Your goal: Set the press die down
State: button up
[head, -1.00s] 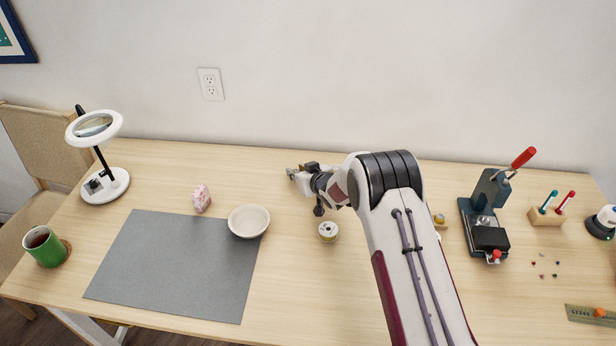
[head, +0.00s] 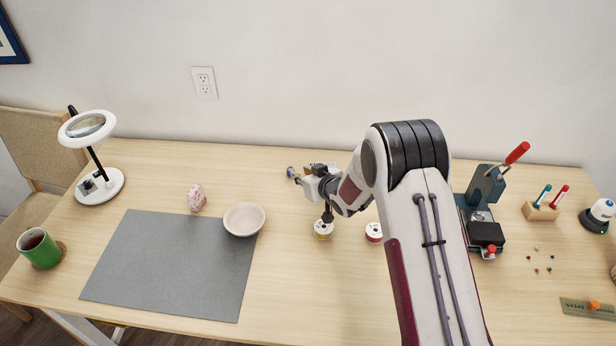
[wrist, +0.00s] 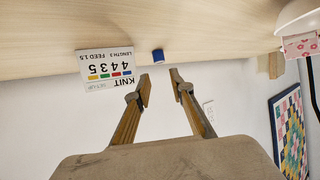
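A small blue cylinder, apparently the press die (wrist: 158,56), stands on the tabletop just beyond my fingertips in the wrist view, which is upside down. A bit of blue also shows at the end of my gripper (head: 298,177) in the head view, toward the back of the table. My gripper also shows in the wrist view (wrist: 161,80), its two fingers apart with a clear gap and nothing between them. The cylinder appears apart from both fingers.
A printed card (wrist: 107,68) stands beside the cylinder. Two spools (head: 323,232) (head: 374,233) sit below my arm. A white bowl (head: 244,219), a grey mat (head: 165,265), a pink patterned object (head: 196,197) and a magnifier lamp (head: 97,187) lie left. The wall closes off the back.

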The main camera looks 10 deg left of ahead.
jog(key=shift+v, duration=1.9)
jog(key=shift+d+r, duration=0.2)
jog(key=shift+r, duration=0.1)
jog(key=s+d+r+m+h, duration=0.25)
jog(key=s+d+r, duration=0.35)
jog(key=d+r, duration=0.4)
jog(key=s+d+r+m+h, duration=0.1)
jog(key=s+d+r+h, duration=0.2)
jog(key=s+d+r, duration=0.65)
jog(key=s+d+r+m+g+h, duration=0.1)
jog(key=s+d+r, duration=0.1)
jog(key=s+r, duration=0.3)
jog(key=s+d+r+m+g+h, duration=0.1)
jog(key=s+d+r, duration=0.1)
jog(key=s, duration=0.5)
jog(key=s+f+m+g, duration=0.1)
jog(key=s+g, duration=0.1)
jog(key=s, duration=1.6)
jog(key=shift+s+d+g+y, duration=0.3)
jog(key=shift+s+y, duration=0.05)
